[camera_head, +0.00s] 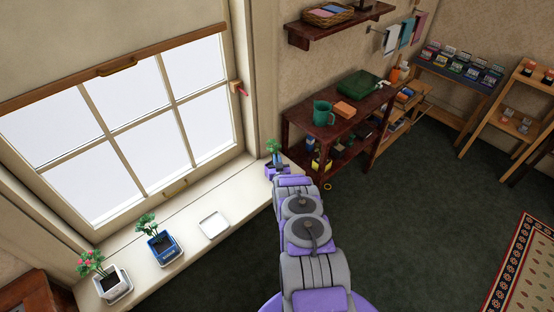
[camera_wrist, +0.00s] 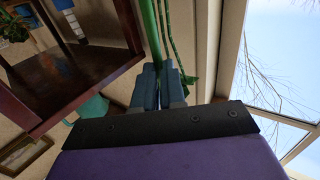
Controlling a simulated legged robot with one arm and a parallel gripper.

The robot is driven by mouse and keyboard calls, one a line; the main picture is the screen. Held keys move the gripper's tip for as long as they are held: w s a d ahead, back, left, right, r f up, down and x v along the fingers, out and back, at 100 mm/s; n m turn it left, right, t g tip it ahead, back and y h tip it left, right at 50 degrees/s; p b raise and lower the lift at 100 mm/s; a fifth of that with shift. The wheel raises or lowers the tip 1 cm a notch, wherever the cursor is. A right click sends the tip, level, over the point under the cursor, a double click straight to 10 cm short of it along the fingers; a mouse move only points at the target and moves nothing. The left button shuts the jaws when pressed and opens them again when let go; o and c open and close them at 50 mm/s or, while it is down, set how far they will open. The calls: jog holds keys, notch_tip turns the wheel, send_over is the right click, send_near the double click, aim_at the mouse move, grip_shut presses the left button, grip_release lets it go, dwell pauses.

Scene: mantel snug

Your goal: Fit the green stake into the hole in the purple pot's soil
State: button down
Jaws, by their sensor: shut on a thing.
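My gripper (camera_wrist: 160,85) is shut on the green stake (camera_wrist: 149,32), which runs up out of the wrist view from between the two grey-blue fingers. A thinner green plant stem (camera_wrist: 170,35) with a leaf stands close beside the stake. In the head view the purple pot (camera_head: 271,170) with a leafy plant (camera_head: 274,147) is at the far right end of the windowsill. My arm reaches toward it and hides part of that area. The stake cannot be made out in the head view. The soil and its hole are not visible in either view.
A blue pot (camera_head: 164,249), a white pot (camera_head: 108,284) and an empty white tray (camera_head: 213,226) stand on the windowsill (camera_head: 190,215). A dark wooden shelf table (camera_head: 300,112) with a teal jug (camera_head: 322,113) stands just right of the purple pot. The window is behind the sill.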

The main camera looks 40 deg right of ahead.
jog(key=shift+f, duration=0.65)
jog(key=c, duration=1.1)
grip_release()
jog(key=p+v, duration=0.4)
jog(key=v, duration=1.3)
jog(key=shift+s+a+f, duration=0.1)
jog(key=shift+s, duration=0.05)
